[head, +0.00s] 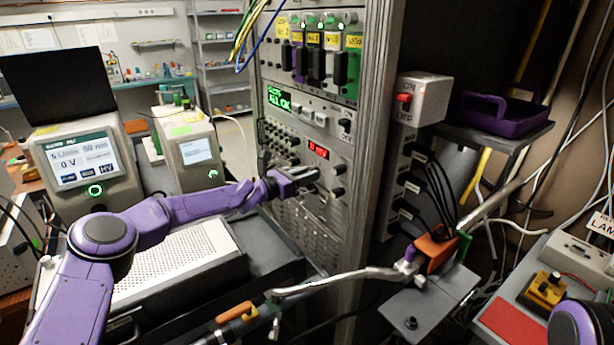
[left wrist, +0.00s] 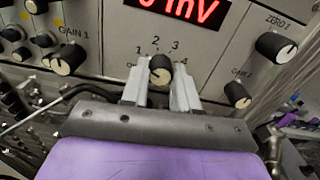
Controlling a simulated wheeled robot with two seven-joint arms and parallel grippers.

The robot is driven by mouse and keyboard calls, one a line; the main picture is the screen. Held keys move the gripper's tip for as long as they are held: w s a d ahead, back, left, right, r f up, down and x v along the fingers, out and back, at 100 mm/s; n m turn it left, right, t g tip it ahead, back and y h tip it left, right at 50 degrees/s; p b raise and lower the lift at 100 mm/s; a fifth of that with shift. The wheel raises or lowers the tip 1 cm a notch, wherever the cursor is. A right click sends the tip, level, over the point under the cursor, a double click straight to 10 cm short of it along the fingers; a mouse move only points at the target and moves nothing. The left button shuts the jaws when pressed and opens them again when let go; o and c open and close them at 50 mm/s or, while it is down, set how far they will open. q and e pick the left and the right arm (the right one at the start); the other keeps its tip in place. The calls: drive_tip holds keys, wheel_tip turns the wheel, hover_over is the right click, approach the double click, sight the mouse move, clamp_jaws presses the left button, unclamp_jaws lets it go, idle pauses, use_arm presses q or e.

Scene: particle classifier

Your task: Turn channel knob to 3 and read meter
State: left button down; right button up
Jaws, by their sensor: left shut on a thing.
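The channel knob (left wrist: 160,68) is a small black knob with a pale face, with numbers 1 to 4 around it. My left gripper (left wrist: 160,80) is shut on it, one grey finger on each side. I cannot tell for sure which number its pointer faces. The red meter display (left wrist: 180,8) above it is cut off at the top and shows "mV" after what looks like a 0. In the head view the meter (head: 318,149) glows red on the rack panel, and my left gripper (head: 305,178) is just below it, hiding the knob. My right gripper is out of view.
Beside the channel knob are a GAIN 1 knob (left wrist: 67,59), a ZERO 2 knob (left wrist: 276,46) and a lower GAIN 2 knob (left wrist: 237,94). A green "ALL OK" display (head: 278,99) sits above the meter. An ON/OFF switch box (head: 420,98) and a purple tray (head: 503,110) are to the right.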

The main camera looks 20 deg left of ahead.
use_arm(q)
drive_tip(key=shift+f+m+b, duration=0.1)
drive_tip(key=shift+m+b, duration=8.6)
drive_tip(key=shift+b, duration=1.3)
drive_tip(key=shift+m, duration=0.3)
drive_tip(key=c, duration=0.8)
unclamp_jaws()
drive_tip(key=shift+c, duration=0.2)
drive_tip(key=shift+s, duration=0.1)
